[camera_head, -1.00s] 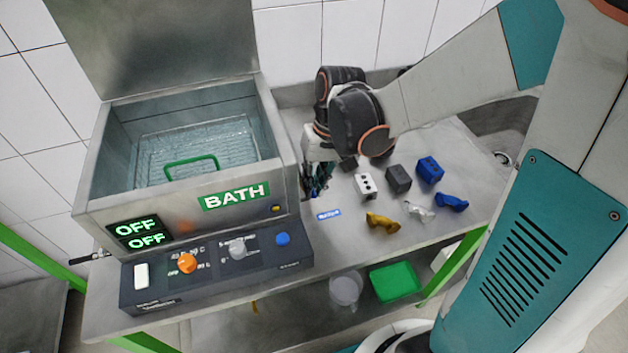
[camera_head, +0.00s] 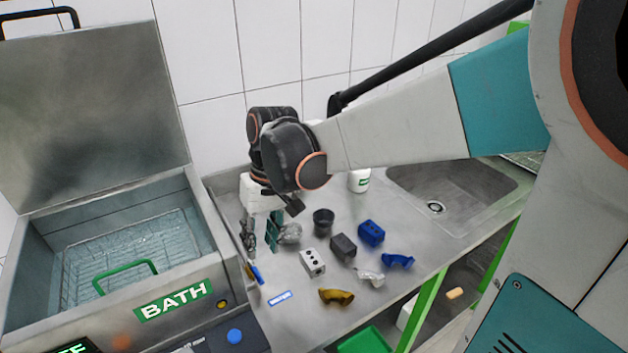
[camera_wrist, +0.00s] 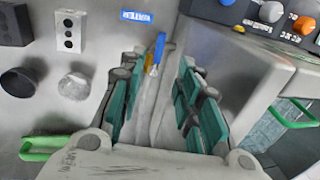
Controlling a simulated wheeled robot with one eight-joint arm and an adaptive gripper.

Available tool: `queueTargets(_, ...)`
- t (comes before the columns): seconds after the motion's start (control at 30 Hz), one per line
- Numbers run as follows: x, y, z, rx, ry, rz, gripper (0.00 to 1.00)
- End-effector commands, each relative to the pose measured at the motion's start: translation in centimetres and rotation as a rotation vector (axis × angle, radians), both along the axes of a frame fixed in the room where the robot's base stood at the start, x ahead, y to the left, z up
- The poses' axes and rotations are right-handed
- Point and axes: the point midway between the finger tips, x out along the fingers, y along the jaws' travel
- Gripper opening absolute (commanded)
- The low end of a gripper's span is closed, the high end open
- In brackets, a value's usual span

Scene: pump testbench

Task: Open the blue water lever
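A slim blue handle-like piece (camera_head: 257,274), which may be the blue water lever, is at the table's left side, beside the bath. A yellow-orange piece adjoins it. In the wrist view the blue piece (camera_wrist: 160,47) lies ahead between my finger lines, apart from both fingers. My gripper (camera_head: 260,243) points down above the table just right of the bath. Its teal fingers are spread and empty in the wrist view (camera_wrist: 158,75). Whether the blue piece is fixed to a pipe cannot be told.
The bath (camera_head: 120,235) with its raised lid borders the gripper closely on the left. A grey block (camera_head: 312,262), black cup (camera_head: 323,222), blue block (camera_head: 371,234) and curved pieces stand to the right. A sink (camera_head: 450,190) is at the far right.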

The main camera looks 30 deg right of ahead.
Motion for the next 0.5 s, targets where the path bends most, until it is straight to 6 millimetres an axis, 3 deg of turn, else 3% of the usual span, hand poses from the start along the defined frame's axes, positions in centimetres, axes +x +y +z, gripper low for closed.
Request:
queueTargets(0.2, -0.4, -0.5, 2.6, 0.000, 0.000, 0.001, 0.31)
queueTargets(0.5, -0.4, -0.6, 3.4, 0.000, 0.000, 0.001, 0.31)
